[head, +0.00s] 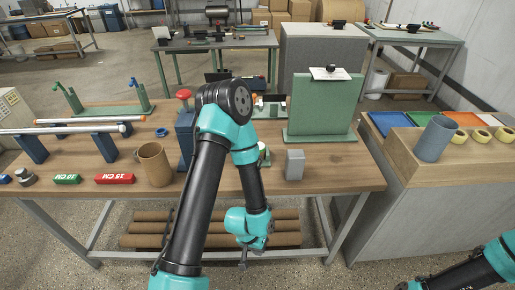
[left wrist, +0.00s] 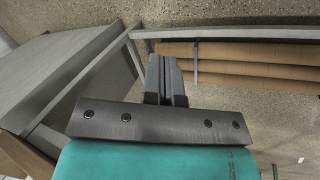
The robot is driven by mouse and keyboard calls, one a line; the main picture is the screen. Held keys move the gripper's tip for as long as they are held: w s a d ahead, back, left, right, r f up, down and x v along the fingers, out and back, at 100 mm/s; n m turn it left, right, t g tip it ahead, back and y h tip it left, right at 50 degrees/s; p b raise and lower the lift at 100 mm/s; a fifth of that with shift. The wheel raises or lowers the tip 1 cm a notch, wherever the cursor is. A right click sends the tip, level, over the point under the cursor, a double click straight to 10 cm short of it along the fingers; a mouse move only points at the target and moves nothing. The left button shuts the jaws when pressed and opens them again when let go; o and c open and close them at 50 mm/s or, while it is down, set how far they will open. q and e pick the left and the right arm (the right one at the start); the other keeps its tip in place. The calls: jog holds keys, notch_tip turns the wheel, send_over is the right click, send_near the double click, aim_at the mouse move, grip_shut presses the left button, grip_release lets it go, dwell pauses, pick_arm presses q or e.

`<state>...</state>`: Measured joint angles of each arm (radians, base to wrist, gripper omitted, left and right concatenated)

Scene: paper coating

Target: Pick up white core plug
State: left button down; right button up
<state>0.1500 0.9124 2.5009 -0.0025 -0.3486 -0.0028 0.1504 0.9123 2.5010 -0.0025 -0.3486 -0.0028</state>
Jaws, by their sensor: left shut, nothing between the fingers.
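I cannot clearly make out a white core plug in either view. A small round white and green piece (head: 264,155) on the bench, partly hidden behind my left arm, may be one, but I cannot tell. My left gripper (head: 243,263) hangs low in front of the bench, below the tabletop and well away from that piece. In the left wrist view its fingers (left wrist: 164,62) are shut together and empty, above the floor.
The wooden bench (head: 330,178) carries a brown cup (head: 154,164), a grey block (head: 294,165), a green stand (head: 320,108), and red (head: 114,179) and green (head: 67,179) length blocks. Brown rolls (head: 150,228) lie below. A grey cylinder (head: 435,139) stands on the right cabinet.

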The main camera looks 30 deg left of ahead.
pick_arm(q)
jog(key=c, duration=1.8)
grip_release()
jog(key=o, duration=1.4)
